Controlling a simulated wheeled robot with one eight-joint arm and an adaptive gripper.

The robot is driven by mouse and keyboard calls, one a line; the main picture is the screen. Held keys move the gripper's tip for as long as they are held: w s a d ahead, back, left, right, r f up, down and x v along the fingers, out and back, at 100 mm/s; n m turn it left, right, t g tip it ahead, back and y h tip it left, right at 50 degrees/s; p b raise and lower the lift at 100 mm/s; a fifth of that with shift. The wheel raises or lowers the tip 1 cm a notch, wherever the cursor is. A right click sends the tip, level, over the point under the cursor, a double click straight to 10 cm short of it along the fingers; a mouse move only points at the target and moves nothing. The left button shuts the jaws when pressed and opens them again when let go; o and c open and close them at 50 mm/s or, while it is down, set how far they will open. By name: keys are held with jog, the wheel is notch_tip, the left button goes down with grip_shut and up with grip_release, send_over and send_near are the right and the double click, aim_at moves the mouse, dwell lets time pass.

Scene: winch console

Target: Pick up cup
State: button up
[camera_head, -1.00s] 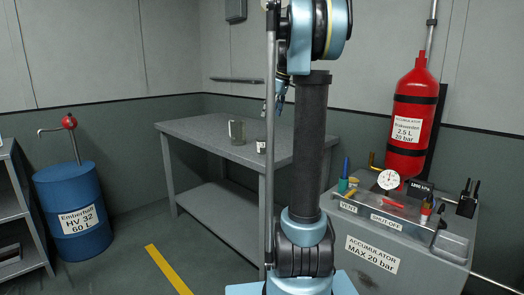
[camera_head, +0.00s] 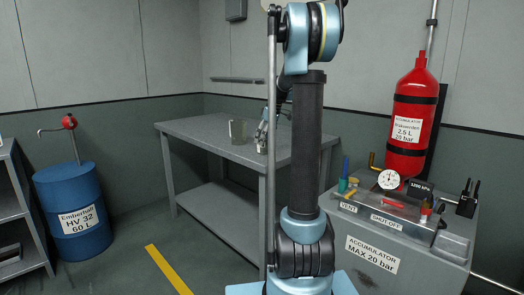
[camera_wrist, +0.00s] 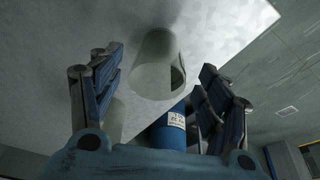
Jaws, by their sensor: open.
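A pale grey cup (camera_wrist: 152,68) stands on the grey table, between my gripper's fingers and beyond them in the wrist view. My gripper (camera_wrist: 160,75) is open, with one finger on each side of the cup in the picture, and no grip on it shows. In the head view my gripper (camera_head: 262,132) is low over the table's right part, mostly covering a small cup there. A grey-green jug-like vessel (camera_head: 237,131) with a handle stands on the table to its left.
The grey table (camera_head: 195,130) is otherwise largely clear. A blue drum (camera_head: 72,195) stands at the left; it also shows in the wrist view (camera_wrist: 168,135). A console (camera_head: 400,240) with gauge and levers and a red accumulator (camera_head: 413,110) are at the right.

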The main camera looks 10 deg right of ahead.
jog(key=shift+x, duration=2.1)
jog(key=shift+d, duration=0.1)
jog(key=c, duration=1)
